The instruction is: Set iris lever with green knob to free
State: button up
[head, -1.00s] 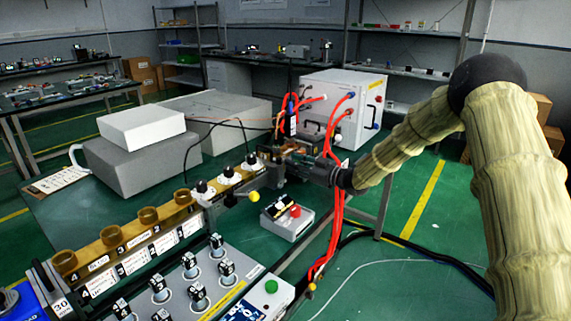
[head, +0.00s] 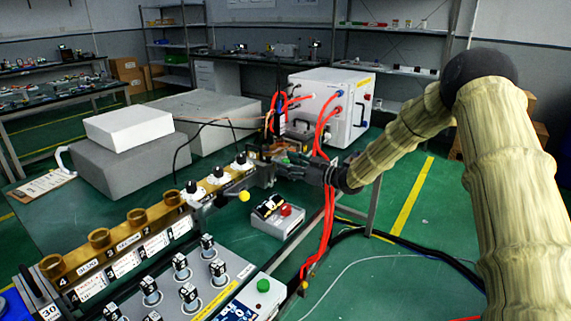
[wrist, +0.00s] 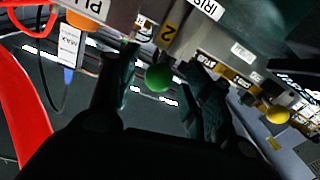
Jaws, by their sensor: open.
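The iris lever's green knob (wrist: 158,77) shows in the wrist view, between the two fingers of my gripper (wrist: 166,88). The fingers are apart, with a visible gap on each side of the knob. In the head view, my gripper (head: 272,168) is at the far end of the brass waveguide bench (head: 129,231), and the green knob cannot be made out there. The lever's position marks cannot be read clearly.
A yellow knob (head: 244,197) is near my gripper; it also shows in the wrist view (wrist: 276,115). Red cables (head: 328,165) hang close to my wrist. A small box with a red button (head: 285,210) and a control panel with a green button (head: 263,285) stand nearer.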

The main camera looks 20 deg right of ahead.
jog(key=v, duration=1)
jog(key=shift+d, duration=0.15)
jog(key=shift+s, duration=0.15)
